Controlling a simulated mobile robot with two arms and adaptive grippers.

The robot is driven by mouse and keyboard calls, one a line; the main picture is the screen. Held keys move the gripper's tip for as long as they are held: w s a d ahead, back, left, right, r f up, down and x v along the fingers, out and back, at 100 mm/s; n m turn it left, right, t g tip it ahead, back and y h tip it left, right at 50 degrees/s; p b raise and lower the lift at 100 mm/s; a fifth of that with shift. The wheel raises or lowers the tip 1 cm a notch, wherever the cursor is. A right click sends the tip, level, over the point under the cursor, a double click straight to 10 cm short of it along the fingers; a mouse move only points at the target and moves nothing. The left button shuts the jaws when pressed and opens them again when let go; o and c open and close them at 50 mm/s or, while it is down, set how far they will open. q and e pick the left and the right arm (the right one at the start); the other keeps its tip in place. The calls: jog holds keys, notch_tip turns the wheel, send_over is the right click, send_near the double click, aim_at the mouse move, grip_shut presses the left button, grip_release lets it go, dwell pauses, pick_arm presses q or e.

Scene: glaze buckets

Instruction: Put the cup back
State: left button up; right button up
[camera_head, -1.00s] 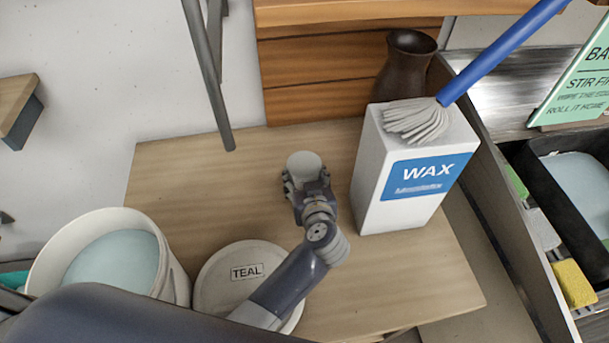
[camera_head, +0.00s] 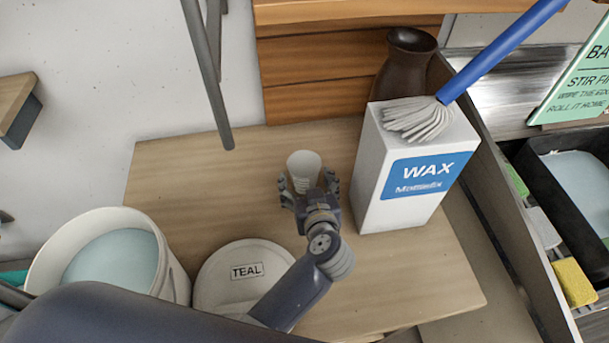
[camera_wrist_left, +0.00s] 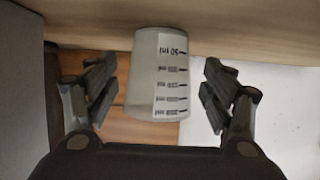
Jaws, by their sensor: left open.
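The cup (camera_head: 304,170) is a small pale measuring cup on the wooden table top (camera_head: 210,170), beside the wax box. In the left wrist view the cup (camera_wrist_left: 157,75) shows dark graduation marks and stands between my spread fingers, with a gap on each side. My left gripper (camera_head: 309,187) is open at the near side of the cup; its fingers also show in the left wrist view (camera_wrist_left: 160,92). My right gripper is not in view.
The teal-labelled lid (camera_head: 225,285) and an open bucket (camera_head: 165,250) are at the front left. The table's left back is clear.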

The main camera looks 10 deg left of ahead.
pick_arm(q)
jog(key=v, duration=0.9)
